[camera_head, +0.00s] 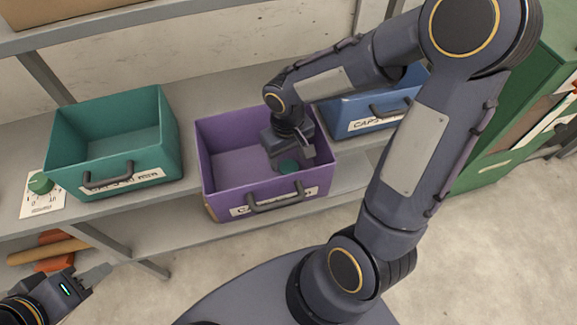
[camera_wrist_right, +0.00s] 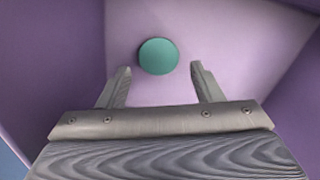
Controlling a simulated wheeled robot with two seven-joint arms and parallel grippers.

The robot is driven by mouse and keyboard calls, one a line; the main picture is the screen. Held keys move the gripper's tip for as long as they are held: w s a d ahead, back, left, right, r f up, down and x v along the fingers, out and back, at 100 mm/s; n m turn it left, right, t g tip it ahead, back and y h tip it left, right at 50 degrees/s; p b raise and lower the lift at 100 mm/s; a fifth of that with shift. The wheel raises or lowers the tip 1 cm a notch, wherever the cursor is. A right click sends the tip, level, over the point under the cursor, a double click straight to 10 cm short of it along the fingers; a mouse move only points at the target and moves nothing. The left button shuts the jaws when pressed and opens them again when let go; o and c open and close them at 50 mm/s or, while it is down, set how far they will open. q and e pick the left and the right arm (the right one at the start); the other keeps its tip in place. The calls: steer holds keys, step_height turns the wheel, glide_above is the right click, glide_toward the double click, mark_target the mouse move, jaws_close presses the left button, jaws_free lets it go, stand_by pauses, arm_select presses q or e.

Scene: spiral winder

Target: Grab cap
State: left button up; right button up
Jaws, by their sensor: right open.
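A teal round cap (camera_head: 288,166) lies on the floor of the purple bin (camera_head: 222,172). My right gripper (camera_head: 291,160) reaches down into this bin, close to the cap. In the right wrist view, the cap (camera_wrist_right: 158,56) sits just beyond the two fingertips of the right gripper (camera_wrist_right: 162,72), roughly midway between them and a little left. The right fingers are apart with nothing between them. My left gripper (camera_head: 92,276) is at the lower left of the head view, away from the bins. Its jaw opening cannot be made out.
An empty teal bin (camera_head: 165,135) stands to the left and a blue bin (camera_head: 345,120) to the right, partly behind my right arm. A green knob (camera_head: 41,183) on a white card sits at the shelf's left. Purple bin walls (camera_wrist_right: 75,80) surround the right gripper.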

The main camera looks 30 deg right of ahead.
mark_target(288, 165)
steer(key=shift+f, duration=1.55)
steer(key=shift+c, duration=0.4)
steer(key=c, duration=0.8)
steer(key=shift+o, duration=0.2)
steer(key=shift+r, duration=0.1)
